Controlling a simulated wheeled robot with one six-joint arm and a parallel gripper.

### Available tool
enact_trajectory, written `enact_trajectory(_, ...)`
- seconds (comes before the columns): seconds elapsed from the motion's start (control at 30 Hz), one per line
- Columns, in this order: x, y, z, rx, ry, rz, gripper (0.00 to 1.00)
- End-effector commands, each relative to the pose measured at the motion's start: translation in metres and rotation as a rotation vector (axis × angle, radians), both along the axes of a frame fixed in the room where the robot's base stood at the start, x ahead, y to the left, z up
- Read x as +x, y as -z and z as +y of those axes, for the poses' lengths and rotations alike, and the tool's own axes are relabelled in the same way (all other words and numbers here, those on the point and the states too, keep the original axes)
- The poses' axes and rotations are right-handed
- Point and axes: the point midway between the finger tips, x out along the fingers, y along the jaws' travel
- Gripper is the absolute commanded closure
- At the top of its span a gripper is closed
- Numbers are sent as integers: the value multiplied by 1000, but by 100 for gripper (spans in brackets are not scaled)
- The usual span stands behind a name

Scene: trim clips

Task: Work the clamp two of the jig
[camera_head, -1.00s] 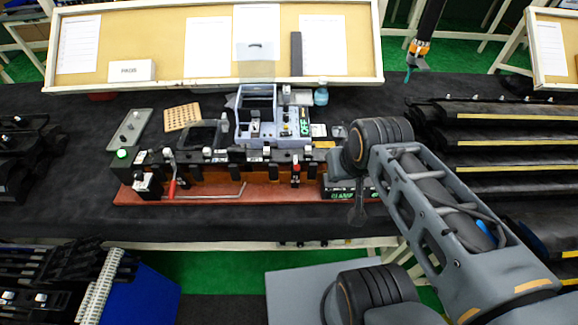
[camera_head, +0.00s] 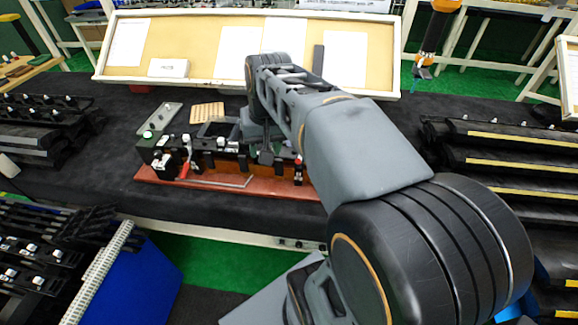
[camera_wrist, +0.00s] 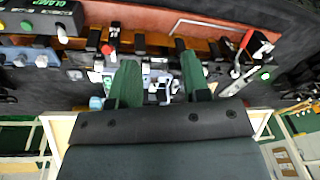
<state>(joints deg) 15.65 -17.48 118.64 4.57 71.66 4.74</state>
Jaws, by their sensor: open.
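The jig (camera_head: 160,179) is a red-brown base with a row of black clamp blocks; it lies on the dark table left of my arm. A red-handled lever (camera_head: 186,168) stands at its left end and shows upper right in the wrist view (camera_wrist: 246,40). I cannot tell which clamp is clamp two. My gripper (camera_wrist: 160,82) is open, its two green fingers apart over the grey fixture (camera_wrist: 150,80) beside the clamp row. My arm hides the jig's right part in the head view.
A box with a green clamp label (camera_wrist: 40,10) sits upper left in the wrist view. A perforated tan plate (camera_head: 207,112) and a grey tray (camera_head: 160,118) lie behind the jig. A pinboard (camera_head: 200,50) stands behind; black racks (camera_head: 500,170) stand right.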

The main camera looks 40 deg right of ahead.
Motion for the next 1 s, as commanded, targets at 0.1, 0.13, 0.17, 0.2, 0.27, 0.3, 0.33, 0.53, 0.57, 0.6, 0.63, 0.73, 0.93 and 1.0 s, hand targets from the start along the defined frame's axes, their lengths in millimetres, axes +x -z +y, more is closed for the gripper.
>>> enact_trajectory(0.1, 23, 2, -48, 91, 168, 129, 57)
enact_trajectory(0.13, 27, 2, -60, 112, 203, 158, 57)
enact_trajectory(0.17, 31, 2, -71, 135, 238, 184, 57)
enact_trajectory(0.2, 34, 2, -84, 165, 277, 218, 57)
enact_trajectory(0.27, 38, 4, -104, 205, 332, 263, 57)
enact_trajectory(0.3, 40, 5, -116, 230, 362, 287, 57)
enact_trajectory(0.33, 41, 6, -124, 247, 382, 304, 57)
enact_trajectory(0.53, 40, 12, -158, 322, 464, 375, 57)
enact_trajectory(0.57, 40, 14, -160, 328, 470, 380, 57)
enact_trajectory(0.6, 39, 16, -161, 334, 475, 385, 57)
enact_trajectory(0.63, 39, 19, -161, 337, 478, 387, 57)
enact_trajectory(0.73, 36, 31, -157, 340, 480, 392, 57)
enact_trajectory(0.93, 30, 66, -141, 339, 479, 393, 57)
enact_trajectory(1.0, 29, 79, -136, 339, 479, 392, 57)
